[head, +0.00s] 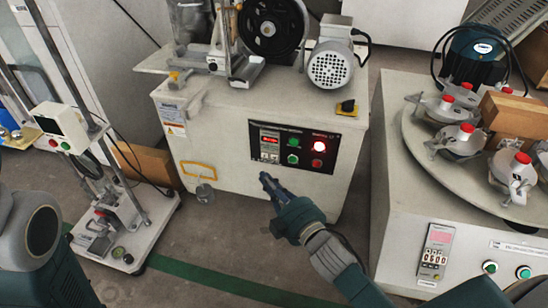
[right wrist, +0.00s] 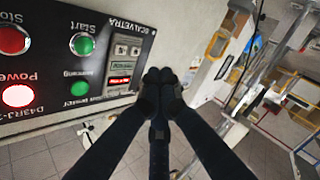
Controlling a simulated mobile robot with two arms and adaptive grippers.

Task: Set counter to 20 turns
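A black control panel (head: 294,147) is on the front of the middle white machine. Its counter (head: 270,141) has a small red-lit display beside green and red buttons and a bright lit lamp. In the right wrist view the panel appears upside down, with the counter (right wrist: 122,66) left of my fingertips. My right gripper (head: 266,179) is in front of the machine, below the panel in the head view. Its fingers (right wrist: 159,76) are together and hold nothing visible. Whether they touch the panel is unclear. My left arm shows at the left edge; its gripper is out of view.
A right-hand machine (head: 389,201) carries a round turntable with several red-capped holders, and has its own counter (head: 436,251). A stand with a white box (head: 61,128) is at the left. A yellow handle (head: 198,170) is on the middle machine.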

